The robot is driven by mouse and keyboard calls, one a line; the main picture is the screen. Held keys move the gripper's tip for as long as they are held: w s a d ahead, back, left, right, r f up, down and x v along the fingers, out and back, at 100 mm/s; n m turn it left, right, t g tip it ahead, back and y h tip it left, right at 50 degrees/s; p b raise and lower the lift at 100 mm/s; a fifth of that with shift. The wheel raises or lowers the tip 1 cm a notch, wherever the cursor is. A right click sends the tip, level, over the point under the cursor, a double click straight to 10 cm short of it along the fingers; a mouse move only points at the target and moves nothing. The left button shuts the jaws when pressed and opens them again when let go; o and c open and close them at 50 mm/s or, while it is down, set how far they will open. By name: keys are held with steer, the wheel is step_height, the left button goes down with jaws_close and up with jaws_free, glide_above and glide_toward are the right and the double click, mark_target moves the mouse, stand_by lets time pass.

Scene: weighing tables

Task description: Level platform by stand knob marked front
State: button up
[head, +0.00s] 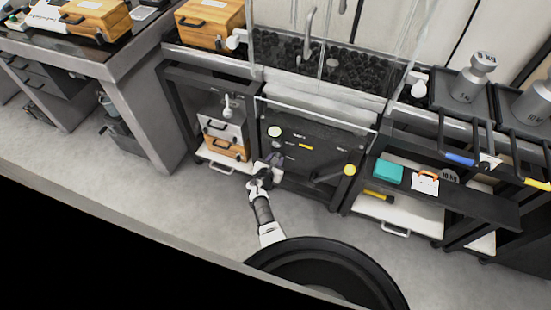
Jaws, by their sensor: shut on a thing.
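A dark stand with a flat black platform (318,143) is in the middle of the head view, below a clear-walled enclosure. A pale round disc (274,131) and a yellow round piece (350,169) sit on it at left and right. Small markings on it are too small to read. My gripper (271,162) is at the platform's lower left corner, shut on a small dark part there that looks like a stand knob. The jaws hide most of that part, and I cannot read any mark on it. I cannot tell whether the platform is level.
A shelf (430,191) at right carries a teal box (388,171) and tools. Large metal weights (475,78) stand on trays at upper right. Grey floor is open at lower left.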

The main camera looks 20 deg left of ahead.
steer(key=shift+n, duration=0.3)
steer(key=shift+a+h, duration=0.1)
steer(key=shift+h, duration=0.3)
steer(key=o, duration=1)
steer(key=p+v, duration=0.4)
steer(key=v, duration=0.9)
steer(key=shift+s+r+p, duration=0.25)
steer(key=shift+s+p, duration=0.1)
steer(key=shift+p, duration=0.05)
